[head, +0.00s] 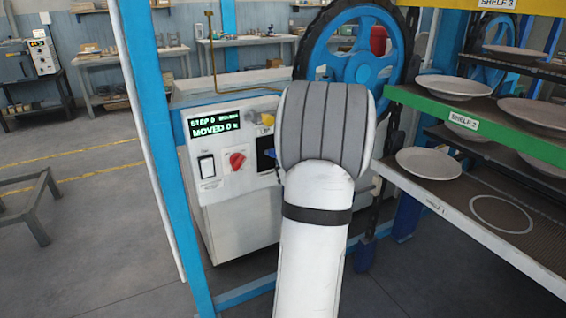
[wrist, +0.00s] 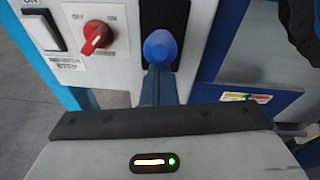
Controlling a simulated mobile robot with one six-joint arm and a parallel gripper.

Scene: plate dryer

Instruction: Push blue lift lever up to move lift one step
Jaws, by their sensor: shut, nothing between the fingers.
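The blue lift lever (wrist: 160,46) shows its round knob in front of a black slot plate, at the top middle of the wrist view. My gripper (wrist: 158,72) is shut and empty, its narrow dark-blue fingers pointing at the lever from just below the knob. I cannot tell whether the fingertips touch the knob. In the head view my grey and white arm hides the gripper and part of the white control box (head: 230,222). The box's display (head: 213,124) seems to read step 0, moved 0.
A large blue wheel (head: 318,45) stands behind my arm. Shelves with white plates (head: 430,162) are at the right. A blue post (head: 165,150) rises left of the box.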

